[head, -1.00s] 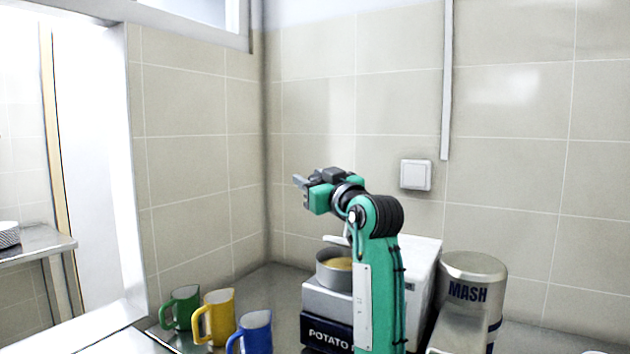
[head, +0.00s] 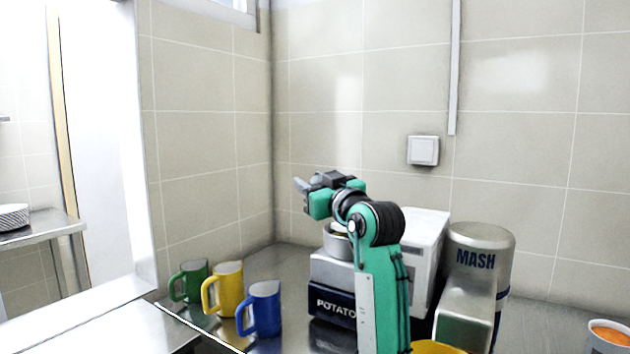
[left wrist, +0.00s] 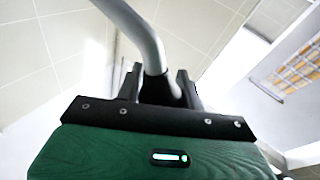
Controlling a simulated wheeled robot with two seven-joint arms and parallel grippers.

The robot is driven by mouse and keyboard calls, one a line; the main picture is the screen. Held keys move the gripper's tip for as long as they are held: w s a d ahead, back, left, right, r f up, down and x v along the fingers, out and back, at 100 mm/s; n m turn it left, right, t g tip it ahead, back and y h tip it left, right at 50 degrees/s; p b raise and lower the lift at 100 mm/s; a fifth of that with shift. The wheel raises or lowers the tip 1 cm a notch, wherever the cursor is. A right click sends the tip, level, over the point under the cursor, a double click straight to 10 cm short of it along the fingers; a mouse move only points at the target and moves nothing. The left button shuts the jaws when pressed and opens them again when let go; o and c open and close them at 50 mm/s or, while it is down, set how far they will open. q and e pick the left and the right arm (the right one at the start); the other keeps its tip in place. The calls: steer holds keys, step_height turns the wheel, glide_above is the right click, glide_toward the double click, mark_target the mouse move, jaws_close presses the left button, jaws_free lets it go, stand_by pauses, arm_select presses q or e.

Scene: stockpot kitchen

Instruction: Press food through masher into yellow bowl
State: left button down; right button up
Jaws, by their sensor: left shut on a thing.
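The steel masher (head: 477,262), a cylinder marked MASH, stands on the counter at the right of the head view. A box-shaped metal part is at its front left. The yellow bowl (head: 437,347) shows only its upper edge at the bottom of the head view. My left gripper (head: 304,186) is raised, left of the masher. In the left wrist view it (left wrist: 166,88) is shut on a bent grey metal rod (left wrist: 146,38); what the rod belongs to is not clear. My right gripper is not in view.
Green (head: 193,281), yellow (head: 226,288) and blue (head: 264,308) mugs stand at the left. A metal pot (head: 340,245) sits on the potato-labelled appliance (head: 335,303), partly behind my arm. A bowl of orange food (head: 609,336) is at the far right.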

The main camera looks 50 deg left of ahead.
arm_select(q)
steer(key=shift+s+f, duration=0.1)
steer(key=shift+f, duration=0.15)
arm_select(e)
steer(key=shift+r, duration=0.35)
arm_select(q)
steer(key=c, duration=0.9)
jaws_free()
steer(key=shift+s+r, duration=0.1)
steer(key=shift+s, duration=0.05)
steer(key=shift+d+f, duration=0.2)
steer(key=shift+d, duration=0.3)
steer(key=b+v, duration=0.1)
steer(key=v, duration=1.2)
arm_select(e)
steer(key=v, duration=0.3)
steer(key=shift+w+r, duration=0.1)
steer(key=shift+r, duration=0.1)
